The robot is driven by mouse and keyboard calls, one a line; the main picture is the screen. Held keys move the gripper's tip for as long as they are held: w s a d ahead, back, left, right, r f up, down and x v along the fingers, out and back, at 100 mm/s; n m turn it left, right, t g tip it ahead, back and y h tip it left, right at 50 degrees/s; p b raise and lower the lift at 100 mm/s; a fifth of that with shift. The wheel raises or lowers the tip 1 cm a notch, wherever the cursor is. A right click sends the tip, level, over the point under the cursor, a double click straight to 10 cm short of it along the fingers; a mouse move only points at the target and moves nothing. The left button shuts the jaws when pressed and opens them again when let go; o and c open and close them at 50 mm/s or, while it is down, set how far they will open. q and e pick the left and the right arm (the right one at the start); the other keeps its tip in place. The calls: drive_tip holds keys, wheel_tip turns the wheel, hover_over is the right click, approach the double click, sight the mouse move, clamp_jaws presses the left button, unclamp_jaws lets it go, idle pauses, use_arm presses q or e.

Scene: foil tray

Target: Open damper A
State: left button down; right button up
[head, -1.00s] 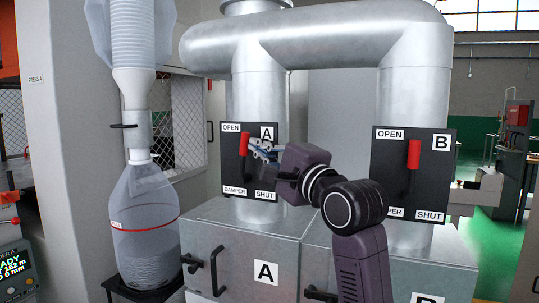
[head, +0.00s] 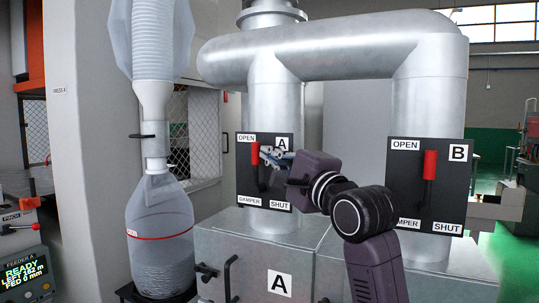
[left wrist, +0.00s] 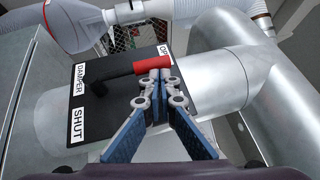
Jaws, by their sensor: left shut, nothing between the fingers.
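Damper A's black plate (head: 278,185) is on the left vertical pipe, with OPEN at its upper left and SHUT at its lower right. Its lever has a red grip (head: 255,156) and stands upright, the grip close beside the OPEN label. In the left wrist view the red grip (left wrist: 151,64) lies just beyond the fingertips, with its black arm running left. My left gripper (head: 266,154) is shut and empty at the right of the grip; its blue fingers also show in the left wrist view (left wrist: 158,85). Whether they touch the grip is unclear. My right gripper is out of view.
Damper B's plate (head: 452,185) with a red-gripped lever (head: 430,165) is to the right, partly behind my arm. Metal cabinets (head: 245,250) stand below. A clear bag (head: 160,225) under a hose (head: 157,40) is at the left.

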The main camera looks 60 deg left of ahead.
use_arm(q)
drive_tip(key=d+f, duration=0.1)
drive_tip(key=d, duration=0.6)
drive_tip(key=shift+s+f, duration=0.15)
idle(0.3)
